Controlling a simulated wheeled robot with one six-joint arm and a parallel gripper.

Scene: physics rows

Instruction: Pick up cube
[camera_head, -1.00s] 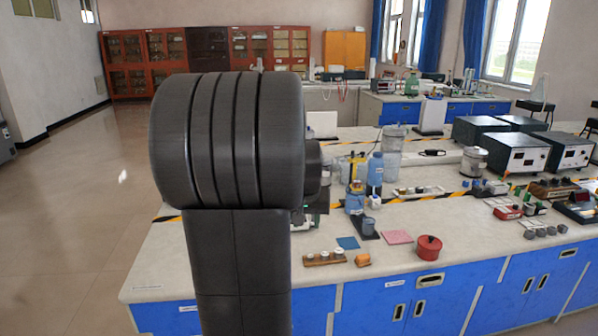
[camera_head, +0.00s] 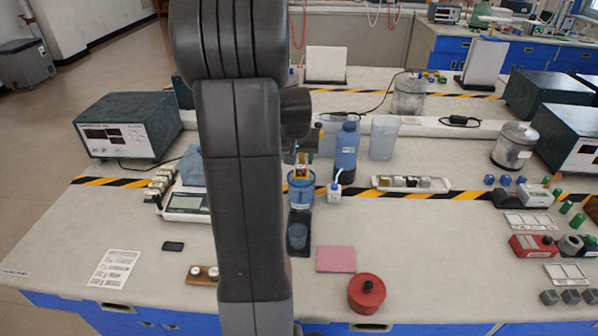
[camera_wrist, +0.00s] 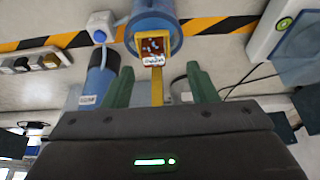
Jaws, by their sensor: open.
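Several small cube-like blocks (camera_head: 410,183) in black, yellow, white and grey sit in a white tray right of centre in the head view. They also appear at the left of the wrist view (camera_wrist: 36,62). Dark grey cube-shaped blocks (camera_head: 571,296) stand at the lower right. I cannot tell which is the task's cube. My gripper (camera_wrist: 161,85) is open, with its green fingers apart. A yellow piece with a red and white label (camera_wrist: 152,47) shows between and beyond the fingers, in front of a blue beaker (camera_wrist: 152,15). My arm partly hides that area in the head view.
A red round pot (camera_head: 366,293) and a pink pad (camera_head: 335,259) lie nearer the front. A grey instrument (camera_head: 128,126) stands at left.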

